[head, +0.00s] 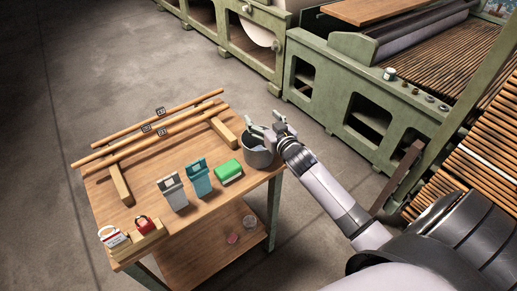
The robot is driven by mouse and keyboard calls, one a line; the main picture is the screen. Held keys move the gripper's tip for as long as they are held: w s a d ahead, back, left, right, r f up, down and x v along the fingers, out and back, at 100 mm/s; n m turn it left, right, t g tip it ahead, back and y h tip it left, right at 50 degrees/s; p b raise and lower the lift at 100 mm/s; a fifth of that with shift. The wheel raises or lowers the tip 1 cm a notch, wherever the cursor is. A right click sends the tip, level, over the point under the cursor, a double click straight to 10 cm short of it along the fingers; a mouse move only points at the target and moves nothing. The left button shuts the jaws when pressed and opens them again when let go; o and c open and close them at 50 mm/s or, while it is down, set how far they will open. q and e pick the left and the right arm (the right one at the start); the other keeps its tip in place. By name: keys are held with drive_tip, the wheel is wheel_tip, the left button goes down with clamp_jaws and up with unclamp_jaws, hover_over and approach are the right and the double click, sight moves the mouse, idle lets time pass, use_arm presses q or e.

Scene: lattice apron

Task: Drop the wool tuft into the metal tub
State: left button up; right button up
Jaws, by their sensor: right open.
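The metal tub (257,159) is a grey round vessel standing upright at the right corner of the wooden table. My right gripper (266,127) is over the tub's far rim, with its fingers spread apart and nothing visible between them. Its arm comes in from the lower right. A pale grey-blue patch shows inside the tub's mouth; I cannot tell whether it is the wool tuft or the tub's inner wall. I see no wool tuft clearly anywhere else. My left gripper is not in view.
A green machine (330,85) stands behind at right. Floor at left is clear.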

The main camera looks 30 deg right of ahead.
drive_tip(key=v, duration=1.2)
drive_tip(key=shift+d+f, duration=0.1)
drive_tip(key=s+a+f+g+b, duration=0.1)
drive_tip(key=s+f+g, duration=0.15)
drive_tip(key=f, duration=0.95)
drive_tip(key=s+a+f+g+b, duration=0.15)
drive_tip(key=s+f, duration=0.25)
drive_tip(key=f, duration=0.8)
drive_tip(key=s+a+f+g, duration=0.1)
drive_tip(key=s+f+g, duration=0.25)
drive_tip(key=f, duration=0.75)
drive_tip(key=s+a+f+n+g, duration=0.1)
drive_tip(key=s+a+f+g, duration=0.1)
drive_tip(key=s+f, duration=0.5)
drive_tip(key=s+a+f+n+g+y+b, duration=0.1)
drive_tip(key=s+a+f+g, duration=0.2)
drive_tip(key=s+f, duration=0.5)
drive_tip(key=s+a+f+n+g+y+b, duration=0.1)
drive_tip(key=s+a+f, duration=0.3)
drive_tip(key=s, duration=1.2)
wheel_tip(320, 180, down, 4)
drive_tip(key=shift+r+n+g, duration=0.1)
drive_tip(key=shift+n+g, duration=0.3)
drive_tip(key=shift+g, duration=0.35)
drive_tip(key=shift+a, duration=0.1)
drive_tip(key=shift+c, duration=0.6)
